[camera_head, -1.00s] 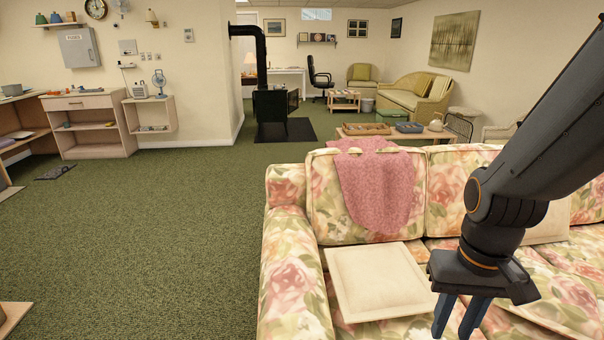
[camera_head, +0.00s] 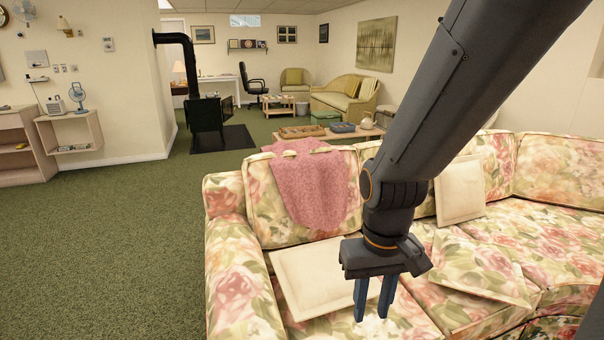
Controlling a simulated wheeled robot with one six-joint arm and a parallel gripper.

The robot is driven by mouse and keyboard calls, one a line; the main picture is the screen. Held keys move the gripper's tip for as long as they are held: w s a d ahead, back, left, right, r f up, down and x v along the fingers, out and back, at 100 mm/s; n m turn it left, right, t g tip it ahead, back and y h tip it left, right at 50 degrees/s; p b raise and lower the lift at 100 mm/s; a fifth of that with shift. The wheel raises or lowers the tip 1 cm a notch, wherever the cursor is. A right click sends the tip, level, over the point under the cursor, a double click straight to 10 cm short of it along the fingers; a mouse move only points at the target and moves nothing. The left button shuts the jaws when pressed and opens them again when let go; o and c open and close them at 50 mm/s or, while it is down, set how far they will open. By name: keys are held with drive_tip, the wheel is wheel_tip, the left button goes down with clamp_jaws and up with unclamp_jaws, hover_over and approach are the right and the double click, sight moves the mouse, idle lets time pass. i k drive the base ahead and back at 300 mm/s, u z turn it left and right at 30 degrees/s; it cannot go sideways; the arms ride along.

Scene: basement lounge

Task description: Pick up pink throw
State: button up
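The pink throw (camera_head: 308,190) is draped over the top of the sofa's backrest and hangs down its front, in the head view left of centre. My gripper (camera_head: 373,312) points down over the sofa seat, to the right of the throw, lower in the picture and apart from it. Its two blue fingers are parted, with nothing seen between them. The throw's part behind the backrest is hidden.
The floral sofa (camera_head: 240,290) fills the front right. A cream cushion (camera_head: 310,275) lies on its seat below the throw, and another cream cushion (camera_head: 460,190) leans at the right. A coffee table (camera_head: 370,136) stands behind. Green carpet (camera_head: 110,250) at left is clear.

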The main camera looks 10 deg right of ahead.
sight(312, 189)
drive_tip(key=u, duration=2.6)
drive_tip(key=i, duration=3.05)
drive_tip(key=z, duration=2.6)
drive_tip(key=i, duration=2.2)
drive_tip(key=u, duration=0.05)
